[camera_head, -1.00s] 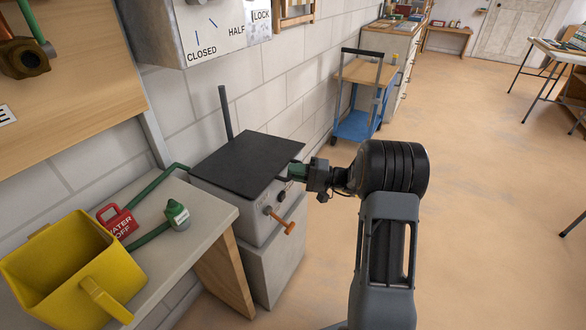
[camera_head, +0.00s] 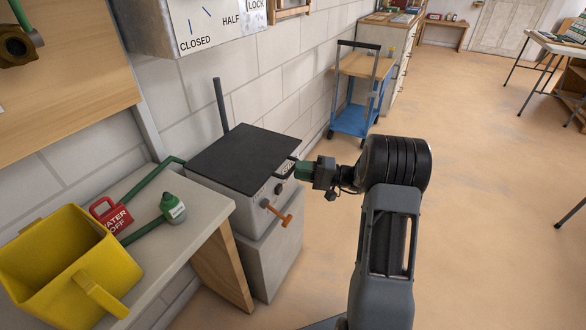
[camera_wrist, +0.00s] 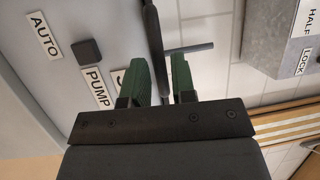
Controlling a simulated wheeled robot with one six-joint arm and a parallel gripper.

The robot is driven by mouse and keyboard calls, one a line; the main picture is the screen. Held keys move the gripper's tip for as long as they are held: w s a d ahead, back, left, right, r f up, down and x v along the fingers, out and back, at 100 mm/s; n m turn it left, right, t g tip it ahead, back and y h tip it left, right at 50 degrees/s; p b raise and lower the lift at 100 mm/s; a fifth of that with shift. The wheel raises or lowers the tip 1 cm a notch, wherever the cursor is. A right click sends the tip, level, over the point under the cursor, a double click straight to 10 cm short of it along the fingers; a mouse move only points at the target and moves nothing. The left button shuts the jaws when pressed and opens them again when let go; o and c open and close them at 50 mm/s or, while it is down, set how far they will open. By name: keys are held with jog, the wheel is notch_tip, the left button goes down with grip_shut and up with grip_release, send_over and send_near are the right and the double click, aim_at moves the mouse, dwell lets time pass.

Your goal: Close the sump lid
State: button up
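The sump lid (camera_head: 243,156) is a flat black plate on top of the grey sump box (camera_head: 227,202). It lies about level, at or very near the box's top; any thin gap is hard to see. My gripper (camera_head: 299,170) is at the lid's front edge, by a dark handle. In the wrist view, my gripper's green fingers (camera_wrist: 162,85) stand apart on either side of a thin black bar (camera_wrist: 153,35), which looks like the lid or its handle seen edge-on. A gap shows beside the bar, so it does not look clamped.
An orange-handled valve (camera_head: 279,214) sticks out of the box front. A grey rod (camera_head: 221,105) stands behind the box. A bench at left holds a yellow bucket (camera_head: 65,262) and a red tag (camera_head: 112,214). A blue trolley (camera_head: 355,121) stands farther back.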

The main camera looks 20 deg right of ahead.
jog(key=p+v, duration=0.1)
jog(key=v, duration=1)
jog(key=s+a+r+n+g+h+p, duration=0.1)
jog(key=s+a+r+g+h+p, duration=0.25)
jog(key=a+r+p, duration=0.4)
jog(key=s+a+r+n+g+h+p, duration=0.1)
jog(key=s+a+r+g+h+p, duration=0.25)
jog(key=a+r+p, duration=0.4)
jog(key=s+r+n+t+h+p, duration=0.1)
jog(key=s+r+h+p, duration=0.4)
jog(key=r, duration=0.4)
jog(key=s+r+n+t+h+p, duration=0.1)
jog(key=s+r+h+p, duration=0.4)
jog(key=r+p, duration=0.3)
jog(key=shift+s+r+t, duration=0.4)
jog(key=shift+s+r, duration=0.1)
jog(key=shift+s, duration=0.2)
jog(key=shift+a, duration=0.1)
